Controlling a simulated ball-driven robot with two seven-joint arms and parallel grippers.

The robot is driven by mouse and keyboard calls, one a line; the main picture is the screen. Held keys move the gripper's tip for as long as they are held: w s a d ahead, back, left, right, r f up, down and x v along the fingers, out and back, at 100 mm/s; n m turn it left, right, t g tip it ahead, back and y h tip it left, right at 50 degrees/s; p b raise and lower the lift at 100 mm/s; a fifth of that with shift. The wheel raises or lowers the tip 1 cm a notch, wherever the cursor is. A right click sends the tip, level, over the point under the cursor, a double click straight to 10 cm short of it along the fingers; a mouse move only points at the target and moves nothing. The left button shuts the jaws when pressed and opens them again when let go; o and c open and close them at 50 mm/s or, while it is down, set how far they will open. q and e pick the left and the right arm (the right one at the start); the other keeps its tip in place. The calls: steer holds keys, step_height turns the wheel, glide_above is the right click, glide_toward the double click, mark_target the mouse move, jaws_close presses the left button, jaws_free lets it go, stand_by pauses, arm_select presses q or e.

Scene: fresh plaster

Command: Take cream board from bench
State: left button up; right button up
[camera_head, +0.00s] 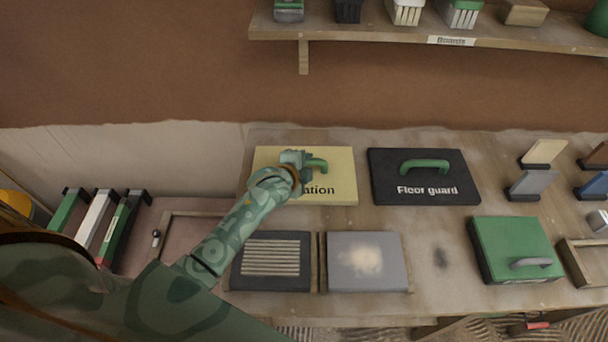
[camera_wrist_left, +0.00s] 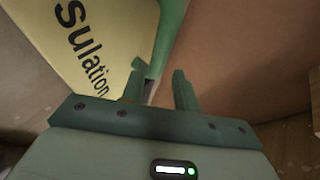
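The cream board (camera_head: 338,168) lies on the bench (camera_head: 440,225) at the back left, with a green handle (camera_head: 318,165) on top. Its dark lettering is partly hidden by my left gripper (camera_head: 299,168), which is at the left end of the handle. In the left wrist view the cream board (camera_wrist_left: 100,30) fills the upper left, and its green handle (camera_wrist_left: 168,35) reaches down toward my fingers (camera_wrist_left: 160,92). The fingers stand apart with a gap between them. The handle's end is by the left finger; I cannot tell if they touch. My right gripper is not in view.
A black "Floor guard" board (camera_head: 420,190) lies right of the cream board. A slatted dark panel (camera_head: 270,262), a grey panel (camera_head: 365,262) and a green board (camera_head: 512,248) lie nearer. A shelf (camera_head: 400,33) labelled "Boards" hangs above. Small coloured blocks stand at right.

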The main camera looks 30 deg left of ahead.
mark_target(310, 164)
arm_select(q)
steer(key=b+x, duration=0.1)
steer(key=x, duration=0.1)
steer(key=b+x, duration=0.1)
steer(key=x, duration=0.1)
steer(key=shift+f, duration=0.35)
steer(key=shift+w+f, duration=0.15)
steer(key=shift+w, duration=0.2)
steer(key=shift+s, duration=0.1)
steer(key=shift+c, duration=0.3)
jaws_close()
